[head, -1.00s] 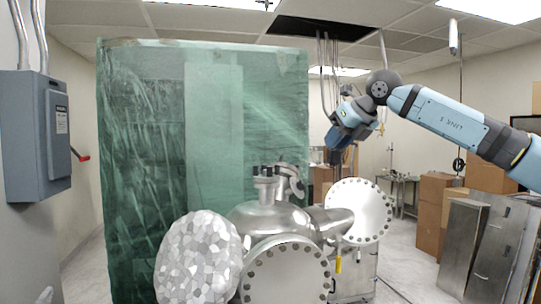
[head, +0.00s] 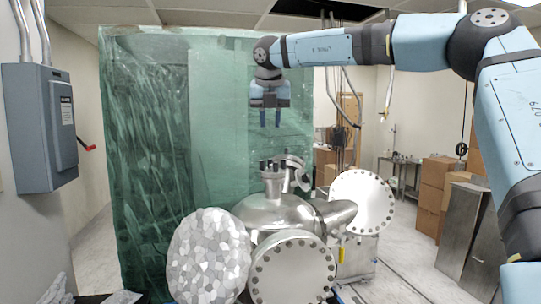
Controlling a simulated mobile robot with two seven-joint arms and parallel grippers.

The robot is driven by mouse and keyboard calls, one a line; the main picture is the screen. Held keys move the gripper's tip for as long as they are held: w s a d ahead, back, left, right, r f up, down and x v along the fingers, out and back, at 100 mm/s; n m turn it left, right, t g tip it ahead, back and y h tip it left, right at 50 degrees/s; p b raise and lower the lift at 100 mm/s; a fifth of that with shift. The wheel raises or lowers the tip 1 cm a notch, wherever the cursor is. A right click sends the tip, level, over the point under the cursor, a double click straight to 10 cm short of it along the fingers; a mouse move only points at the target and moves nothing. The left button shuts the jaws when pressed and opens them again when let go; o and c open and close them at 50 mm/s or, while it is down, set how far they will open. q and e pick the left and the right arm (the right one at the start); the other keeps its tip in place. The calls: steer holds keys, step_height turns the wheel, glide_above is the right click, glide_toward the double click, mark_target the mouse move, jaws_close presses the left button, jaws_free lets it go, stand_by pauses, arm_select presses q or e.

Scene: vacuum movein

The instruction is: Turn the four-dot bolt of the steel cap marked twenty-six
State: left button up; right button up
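A steel vessel (head: 272,213) stands at the lower middle of the head view. On its top are a small upright flange with dark bolts (head: 270,178) and a tilted small flange (head: 292,172). A round steel cap ringed with bolts (head: 292,270) faces me at the front, and a second ringed cap (head: 360,200) sits at the right. I cannot read any number or dot marks on the caps. My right gripper (head: 270,124) points down above the small upright flange, empty, with a gap between its two blue fingers. My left gripper is out of view.
A pale faceted disc (head: 208,258) stands left of the front cap. A green translucent panel (head: 155,150) rises behind the vessel. A grey switch box (head: 45,125) hangs on the left wall. Cardboard boxes (head: 432,185) and metal cabinets (head: 468,230) stand at right.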

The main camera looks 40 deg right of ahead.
mark_target(270, 159)
steer(key=p+x, duration=0.2)
steer(key=x, duration=0.8)
steer(key=shift+p, duration=0.35)
steer(key=shift+w+d+f, duration=0.15)
steer(key=shift+f, duration=0.6)
steer(key=shift+c, duration=0.4)
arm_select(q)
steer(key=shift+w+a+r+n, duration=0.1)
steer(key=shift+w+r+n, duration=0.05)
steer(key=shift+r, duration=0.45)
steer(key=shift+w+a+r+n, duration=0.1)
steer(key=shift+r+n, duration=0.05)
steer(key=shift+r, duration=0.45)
arm_select(e)
jaws_close()
